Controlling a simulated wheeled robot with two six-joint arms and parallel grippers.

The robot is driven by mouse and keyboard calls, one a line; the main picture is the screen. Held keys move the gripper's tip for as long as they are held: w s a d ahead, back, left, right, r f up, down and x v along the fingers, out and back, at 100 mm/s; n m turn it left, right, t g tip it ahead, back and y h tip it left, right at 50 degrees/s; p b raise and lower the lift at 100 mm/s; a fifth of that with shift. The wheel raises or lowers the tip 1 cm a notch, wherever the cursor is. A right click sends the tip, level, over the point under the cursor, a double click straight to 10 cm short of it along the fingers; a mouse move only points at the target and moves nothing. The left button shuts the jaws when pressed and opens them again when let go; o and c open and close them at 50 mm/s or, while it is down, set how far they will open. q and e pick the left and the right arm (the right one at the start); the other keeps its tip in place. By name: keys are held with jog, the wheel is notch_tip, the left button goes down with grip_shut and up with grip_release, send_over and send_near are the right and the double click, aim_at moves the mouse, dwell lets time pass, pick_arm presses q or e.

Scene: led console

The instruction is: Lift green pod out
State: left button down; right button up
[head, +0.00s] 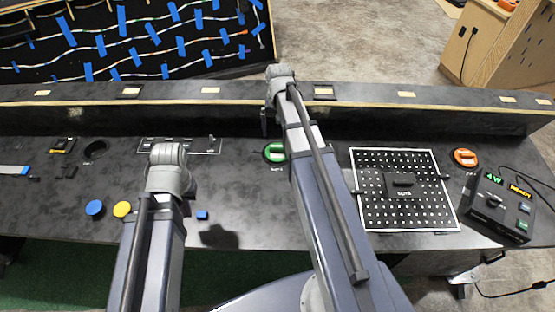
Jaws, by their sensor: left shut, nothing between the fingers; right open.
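My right gripper (265,122) shows only as a dark finger-like part beside the arm, just beyond the pod in the picture; the rest is hidden. It is open, and I see nothing held. My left arm reaches over the bench left of the pod, and its gripper is hidden behind the arm.
An orange pod (465,157) sits right of a perforated board (405,215) bearing a dark block (402,186). A control box (497,207) with lit displays stands at far right. Blue (95,208) and yellow (122,209) discs lie left. A raised ledge (400,103) runs behind.

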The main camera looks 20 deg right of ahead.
aim_at(277, 148)
pick_arm(q)
jog(key=shift+f+b, duration=1.3)
pick_arm(e)
jog(key=shift+a+f, duration=0.1)
jog(key=shift+f, duration=1.15)
jog(key=shift+f, duration=0.1)
pick_arm(q)
notch_tip(277, 148, down, 5)
jog(key=b, duration=0.5)
jog(key=shift+f, duration=0.15)
pick_arm(e)
notch_tip(277, 148, down, 5)
jog(key=shift+a+f, duration=0.1)
jog(key=shift+a, duration=0.05)
jog(key=shift+c, duration=0.4)
jog(key=c, duration=1.2)
jog(key=shift+r, duration=0.2)
jog(key=shift+c, duration=0.2)
